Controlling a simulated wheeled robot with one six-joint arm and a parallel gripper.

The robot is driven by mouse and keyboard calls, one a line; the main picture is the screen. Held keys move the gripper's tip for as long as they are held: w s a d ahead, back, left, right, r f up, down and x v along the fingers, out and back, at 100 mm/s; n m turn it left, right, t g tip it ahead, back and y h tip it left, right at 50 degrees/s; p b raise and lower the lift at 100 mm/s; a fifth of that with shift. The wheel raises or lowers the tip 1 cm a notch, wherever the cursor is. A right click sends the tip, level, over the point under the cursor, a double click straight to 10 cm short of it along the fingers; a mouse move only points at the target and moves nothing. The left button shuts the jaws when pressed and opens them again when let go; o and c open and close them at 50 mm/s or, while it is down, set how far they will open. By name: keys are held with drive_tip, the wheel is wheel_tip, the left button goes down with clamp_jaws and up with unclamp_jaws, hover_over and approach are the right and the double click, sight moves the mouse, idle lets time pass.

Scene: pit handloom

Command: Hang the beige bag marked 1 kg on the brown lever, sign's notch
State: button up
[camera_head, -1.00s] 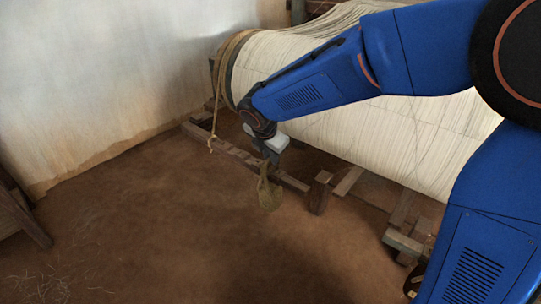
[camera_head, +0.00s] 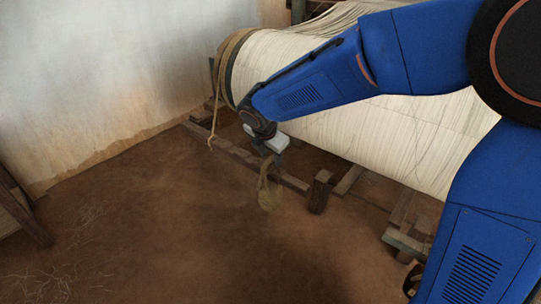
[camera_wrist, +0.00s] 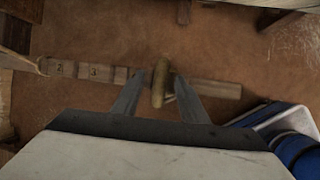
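The beige bag (camera_head: 268,196) hangs below my gripper (camera_head: 269,160), in front of the brown lever (camera_head: 240,154) in the head view. Its mark is too small to read. In the wrist view the bag's thick top or loop (camera_wrist: 160,82) lies across the lever (camera_wrist: 215,88), between my fingers. My gripper (camera_wrist: 160,85) has its fingers apart, with a gap on each side of the bag. The lever carries the marks 2 (camera_wrist: 59,69) and 3 (camera_wrist: 94,72), both left of the bag. The notch under the bag is hidden.
The white warp roll (camera_head: 400,140) stands close behind the lever, and a rope (camera_head: 216,105) hangs at its left end. A wooden post (camera_head: 320,192) stands right of the bag. The floor (camera_head: 150,230) in front is clear.

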drive_tip(key=v, duration=1.7)
drive_tip(key=s+d+f+m, duration=0.1)
drive_tip(key=s+d+m, duration=0.2)
drive_tip(key=d+m, duration=0.3)
drive_tip(key=s+d+m, duration=0.3)
drive_tip(key=d, duration=0.6)
drive_tip(key=s+d+f+m, duration=0.1)
drive_tip(key=s+d+m, duration=0.35)
drive_tip(key=d, duration=0.25)
drive_tip(key=s+d+f+m+y, duration=0.1)
drive_tip(key=s+d+f+m, duration=0.6)
drive_tip(key=s+m, duration=0.5)
drive_tip(key=d+m, duration=0.2)
drive_tip(key=shift+s+d, duration=0.25)
drive_tip(key=shift+s, duration=0.15)
drive_tip(key=shift+o, duration=0.6)
drive_tip(key=shift+m, duration=0.25)
